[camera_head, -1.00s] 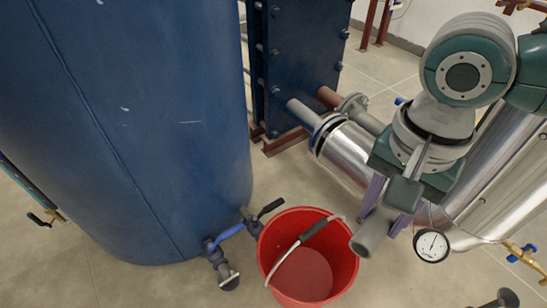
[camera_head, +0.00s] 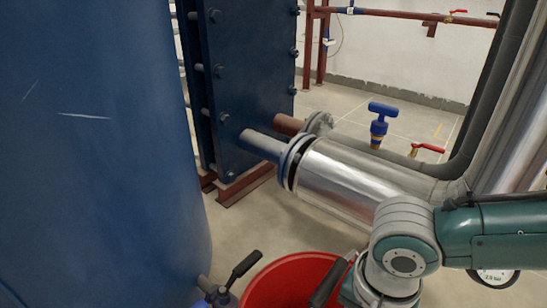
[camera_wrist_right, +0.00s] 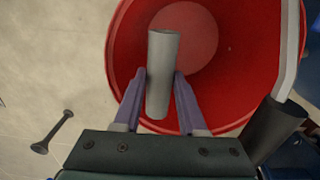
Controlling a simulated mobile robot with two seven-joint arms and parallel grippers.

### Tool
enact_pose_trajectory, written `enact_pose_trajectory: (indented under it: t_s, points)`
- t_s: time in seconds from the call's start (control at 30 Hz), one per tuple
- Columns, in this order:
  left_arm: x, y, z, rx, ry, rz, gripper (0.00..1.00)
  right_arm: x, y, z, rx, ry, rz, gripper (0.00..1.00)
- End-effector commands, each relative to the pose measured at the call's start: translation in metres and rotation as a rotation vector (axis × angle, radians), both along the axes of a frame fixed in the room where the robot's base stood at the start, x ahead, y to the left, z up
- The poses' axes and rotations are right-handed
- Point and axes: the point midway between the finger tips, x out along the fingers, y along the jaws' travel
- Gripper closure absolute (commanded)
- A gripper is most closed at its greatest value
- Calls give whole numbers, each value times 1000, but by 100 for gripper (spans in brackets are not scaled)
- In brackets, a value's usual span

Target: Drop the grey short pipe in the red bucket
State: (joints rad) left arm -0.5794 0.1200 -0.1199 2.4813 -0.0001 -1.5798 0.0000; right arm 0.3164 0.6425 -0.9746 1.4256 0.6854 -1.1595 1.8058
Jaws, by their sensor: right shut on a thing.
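The grey short pipe (camera_wrist_right: 162,90) is held between the purple fingers of my right gripper (camera_wrist_right: 160,75) in the right wrist view. The red bucket (camera_wrist_right: 235,70) is behind the pipe in that view, so the pipe overlaps the bucket's opening; its height above the bucket is hard to tell. In the head view the bucket (camera_head: 285,278) is cut off by the bottom edge. My right wrist is at the bucket's right side there, and the gripper and pipe are below the frame. My left gripper is not in view.
The bucket's handle has a black grip (camera_wrist_right: 272,132) near my right gripper. A big blue tank (camera_head: 95,150) stands left of the bucket, with a valve (camera_head: 235,275) close to it. A shiny pipe (camera_head: 345,180) runs behind. A small flanged piece (camera_wrist_right: 52,132) lies on the floor.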

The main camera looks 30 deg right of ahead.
Motion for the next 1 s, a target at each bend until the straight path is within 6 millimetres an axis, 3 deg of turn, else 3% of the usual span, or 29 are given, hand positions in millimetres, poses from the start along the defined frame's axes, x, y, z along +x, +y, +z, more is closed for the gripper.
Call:
enact_pose_trajectory:
  t_s: [0.03,0.3,0.43,0.67,0.9,1.0]
  points:
    - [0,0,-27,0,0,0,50,1,0,-28,0,-1,0,100]
    - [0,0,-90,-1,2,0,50,1,0,-99,0,-1,0,100]
    - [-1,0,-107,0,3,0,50,1,0,-118,0,-1,0,100]
    - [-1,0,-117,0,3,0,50,0,0,-129,1,0,1,100]
    - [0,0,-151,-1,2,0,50,1,0,-166,0,-1,0,100]
    - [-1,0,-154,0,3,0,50,1,0,-168,0,-1,-1,100]
